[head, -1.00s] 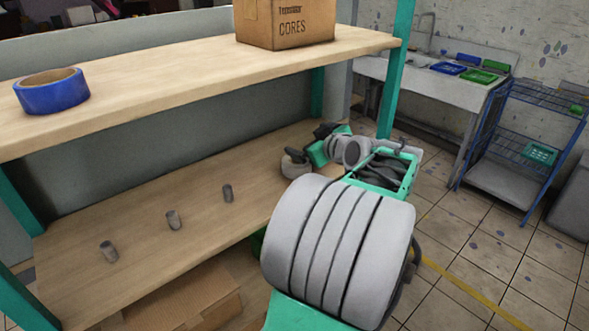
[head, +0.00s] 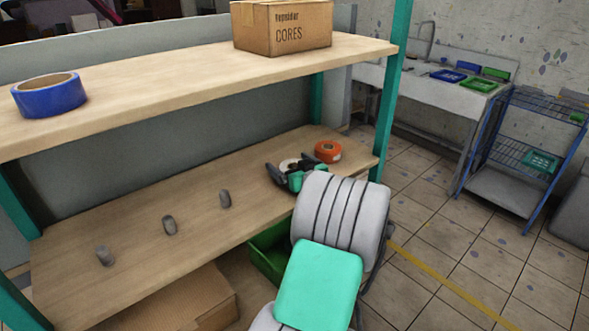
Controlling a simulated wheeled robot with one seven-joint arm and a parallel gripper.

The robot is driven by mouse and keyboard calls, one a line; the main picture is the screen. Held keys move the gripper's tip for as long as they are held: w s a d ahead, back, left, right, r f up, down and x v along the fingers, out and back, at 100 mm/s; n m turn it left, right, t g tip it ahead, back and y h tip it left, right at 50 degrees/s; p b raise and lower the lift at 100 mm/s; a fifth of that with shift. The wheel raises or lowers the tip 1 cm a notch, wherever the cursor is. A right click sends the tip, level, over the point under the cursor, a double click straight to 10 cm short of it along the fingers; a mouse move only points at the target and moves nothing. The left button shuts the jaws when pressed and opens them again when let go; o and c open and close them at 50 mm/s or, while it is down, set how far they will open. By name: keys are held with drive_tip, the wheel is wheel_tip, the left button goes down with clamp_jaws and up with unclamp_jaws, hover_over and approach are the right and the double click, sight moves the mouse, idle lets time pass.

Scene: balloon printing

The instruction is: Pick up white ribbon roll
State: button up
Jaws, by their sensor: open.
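The white ribbon roll (head: 289,164) lies on the right part of the lower wooden shelf, partly hidden by my gripper. My gripper (head: 291,167) is open, with dark fingers and a green body. Its fingers are at the near and far sides of the white roll. I cannot tell whether they touch it.
An orange roll (head: 328,151) lies just right of the white roll. The upper shelf (head: 180,87) bears a blue roll (head: 48,95) and a cardboard box (head: 283,27). A green bin (head: 267,262) is below.

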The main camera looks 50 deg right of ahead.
sight(289, 161)
drive_tip(key=c, duration=1.6)
drive_tip(key=shift+r, duration=0.45)
wheel_tip(289, 161, up, 3)
drive_tip(key=shift+f, duration=0.15)
drive_tip(key=s+a+r+b, duration=0.1)
drive_tip(key=s+r, duration=0.2)
drive_tip(key=s, duration=0.1)
drive_tip(key=s+a+r+b, duration=0.1)
drive_tip(key=s+r, duration=0.2)
drive_tip(key=s, duration=0.2)
drive_tip(key=s+a+r, duration=0.1)
drive_tip(key=s+r, duration=0.2)
drive_tip(key=s, duration=0.1)
drive_tip(key=shift+s+a+r+b, duration=0.15)
drive_tip(key=shift+s+r+b, duration=0.15)
drive_tip(key=shift+s+b, duration=0.1)
